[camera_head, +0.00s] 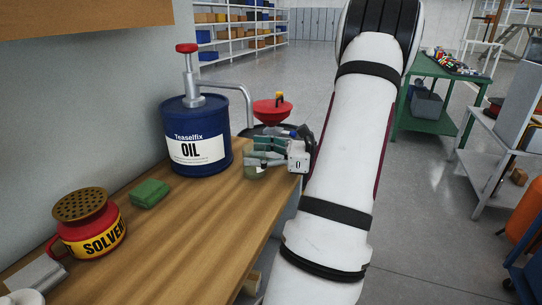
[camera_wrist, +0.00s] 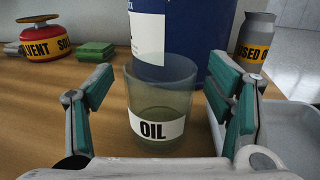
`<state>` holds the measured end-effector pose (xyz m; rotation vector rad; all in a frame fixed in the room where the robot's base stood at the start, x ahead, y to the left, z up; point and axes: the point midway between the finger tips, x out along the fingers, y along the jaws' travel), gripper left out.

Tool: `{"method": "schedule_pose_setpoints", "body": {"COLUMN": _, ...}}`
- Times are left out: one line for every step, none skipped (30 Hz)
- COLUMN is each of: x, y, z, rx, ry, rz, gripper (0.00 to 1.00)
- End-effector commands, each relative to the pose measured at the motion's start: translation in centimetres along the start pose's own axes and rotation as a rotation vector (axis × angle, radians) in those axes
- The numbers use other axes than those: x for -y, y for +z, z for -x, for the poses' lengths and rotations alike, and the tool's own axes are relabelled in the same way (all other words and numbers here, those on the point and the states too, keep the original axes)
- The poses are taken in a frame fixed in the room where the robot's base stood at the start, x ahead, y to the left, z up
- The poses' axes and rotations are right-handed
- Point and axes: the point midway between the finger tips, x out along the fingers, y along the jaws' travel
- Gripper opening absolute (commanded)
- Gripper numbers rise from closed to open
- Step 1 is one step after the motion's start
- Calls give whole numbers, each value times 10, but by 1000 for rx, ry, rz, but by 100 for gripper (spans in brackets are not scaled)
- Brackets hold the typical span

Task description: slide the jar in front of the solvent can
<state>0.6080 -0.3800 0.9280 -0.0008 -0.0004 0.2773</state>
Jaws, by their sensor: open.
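The jar (camera_wrist: 160,105) is a clear glass vessel with a white "OIL" label, upright on the wooden bench. In the head view the jar (camera_head: 256,172) is mostly hidden by my gripper (camera_head: 265,153). In the wrist view my gripper (camera_wrist: 160,112) is open, with one teal-padded finger on each side of the jar. I cannot tell whether the fingers touch it. The solvent can (camera_head: 91,229), red with a yellow label and a perforated brass top, stands at the near left of the bench. The solvent can (camera_wrist: 43,42) is also at the upper left in the wrist view.
A large blue oil drum (camera_head: 195,135) with a pump stands just behind the jar. A green folded cloth (camera_head: 149,193) lies between drum and solvent can. A grey "USED OIL" container (camera_wrist: 255,42) is at right. The bench front (camera_head: 190,235) is bare.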

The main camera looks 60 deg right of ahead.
Motion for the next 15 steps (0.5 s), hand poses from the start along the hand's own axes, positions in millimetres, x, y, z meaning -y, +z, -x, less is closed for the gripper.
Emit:
{"method": "schedule_pose_setpoints", "body": {"x": 0, "y": 0, "z": -3, "rx": 0, "ry": -1, "rz": 0, "gripper": 74}}
{"method": "schedule_pose_setpoints", "body": {"x": 0, "y": 0, "z": -4, "rx": 0, "ry": -1, "rz": 0, "gripper": 74}}
{"method": "schedule_pose_setpoints", "body": {"x": 0, "y": 0, "z": -6, "rx": 0, "ry": -1, "rz": 0, "gripper": 74}}
{"method": "schedule_pose_setpoints", "body": {"x": 0, "y": 0, "z": -6, "rx": -1, "ry": -1, "rz": 0, "gripper": 74}}
{"method": "schedule_pose_setpoints", "body": {"x": 0, "y": 0, "z": -7, "rx": -1, "ry": -1, "rz": 0, "gripper": 74}}
{"method": "schedule_pose_setpoints", "body": {"x": 0, "y": 0, "z": -7, "rx": -1, "ry": -1, "rz": 0, "gripper": 74}}
{"method": "schedule_pose_setpoints", "body": {"x": 0, "y": 0, "z": -7, "rx": -1, "ry": -1, "rz": 0, "gripper": 74}}
{"method": "schedule_pose_setpoints", "body": {"x": 0, "y": 0, "z": -7, "rx": -1, "ry": -1, "rz": -1, "gripper": 74}}
{"method": "schedule_pose_setpoints", "body": {"x": 0, "y": 0, "z": -7, "rx": -1, "ry": -1, "rz": -1, "gripper": 74}}
{"method": "schedule_pose_setpoints", "body": {"x": 0, "y": 0, "z": -7, "rx": -1, "ry": -1, "rz": -1, "gripper": 74}}
{"method": "schedule_pose_setpoints", "body": {"x": 0, "y": 0, "z": -7, "rx": -1, "ry": -1, "rz": -1, "gripper": 74}}
{"method": "schedule_pose_setpoints", "body": {"x": 0, "y": 0, "z": -7, "rx": -1, "ry": -1, "rz": -1, "gripper": 74}}
{"method": "schedule_pose_setpoints", "body": {"x": 0, "y": 0, "z": -7, "rx": -1, "ry": -1, "rz": -1, "gripper": 72}}
{"method": "schedule_pose_setpoints", "body": {"x": 0, "y": 0, "z": -7, "rx": -1, "ry": -1, "rz": -1, "gripper": 65}}
{"method": "schedule_pose_setpoints", "body": {"x": 0, "y": 0, "z": -7, "rx": 0, "ry": -1, "rz": -1, "gripper": 56}}
